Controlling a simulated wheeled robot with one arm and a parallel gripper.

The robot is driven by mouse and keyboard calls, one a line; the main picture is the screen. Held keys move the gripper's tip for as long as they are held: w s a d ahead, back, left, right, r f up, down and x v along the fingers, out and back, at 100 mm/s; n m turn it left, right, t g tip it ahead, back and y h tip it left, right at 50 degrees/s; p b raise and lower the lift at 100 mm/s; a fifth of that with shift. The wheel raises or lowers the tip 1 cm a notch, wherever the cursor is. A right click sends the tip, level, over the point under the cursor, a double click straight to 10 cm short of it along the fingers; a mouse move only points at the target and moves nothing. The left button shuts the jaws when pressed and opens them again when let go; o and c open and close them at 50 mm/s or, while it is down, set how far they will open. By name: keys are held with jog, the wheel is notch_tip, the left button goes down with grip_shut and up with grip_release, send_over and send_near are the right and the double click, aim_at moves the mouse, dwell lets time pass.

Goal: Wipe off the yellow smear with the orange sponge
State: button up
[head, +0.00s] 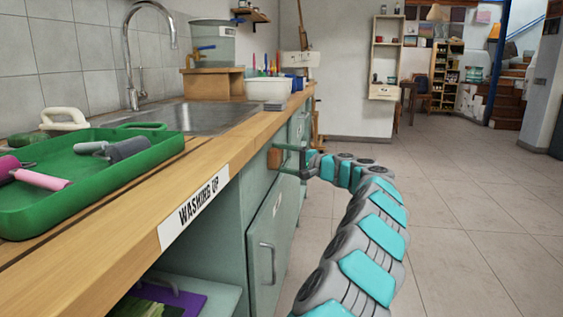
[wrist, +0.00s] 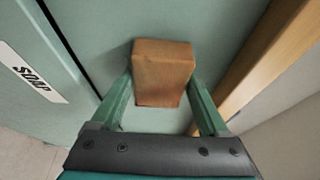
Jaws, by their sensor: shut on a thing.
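The orange sponge (wrist: 162,72) is a brownish-orange block between the two green fingers of my gripper (wrist: 161,84) in the wrist view. My gripper is shut on it. In the head view the sponge (head: 274,158) shows small beside my gripper (head: 284,159), at the green cabinet front just below the wooden counter edge. The sponge faces a flat green panel (wrist: 235,30); I cannot tell whether it touches it. No yellow smear shows in either view; the sponge may hide part of the panel.
A wooden counter (head: 110,228) holds a green tray (head: 140,180) with rollers, a sink (head: 190,117) and a white basin (head: 268,89). Below are cabinet doors with handles (head: 268,262). A "SOAP" label (wrist: 30,70) shows at left in the wrist view. The tiled floor (head: 470,220) at right is clear.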

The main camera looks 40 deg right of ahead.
aim_at(277, 161)
jog(key=shift+s+a+b, duration=1.2)
jog(key=shift+s+a, duration=0.1)
jog(key=shift+a, duration=0.15)
jog(key=shift+s+a+f+b, duration=0.1)
jog(key=shift+s+a+b, duration=0.5)
jog(key=shift+a, duration=0.15)
jog(key=shift+s+a, duration=0.25)
jog(key=shift+a, duration=0.15)
jog(key=s+d, duration=0.4)
jog(key=shift+s, duration=0.25)
